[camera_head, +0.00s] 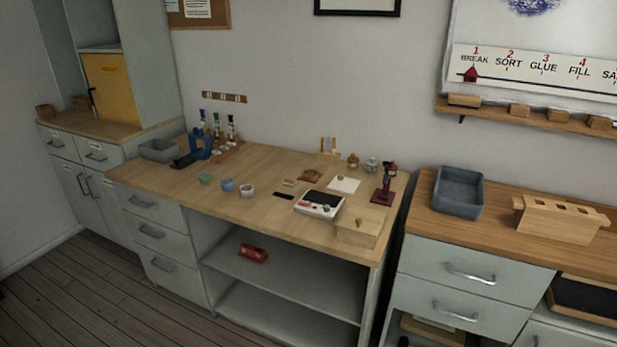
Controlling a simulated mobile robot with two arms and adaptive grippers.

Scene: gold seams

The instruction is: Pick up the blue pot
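The blue pot (227,184) is a small round pot on the wooden workbench (165,182), near its front edge and left of its middle. It stands between a small green pot (205,178) on its left and a small white pot (247,190) on its right, apart from both. Neither of my grippers shows in the head view, and nothing touches the blue pot.
A grey tray (159,150) and a blue clamp-like stand (200,146) are behind the pots to the left. Open floor (75,290) is in front.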

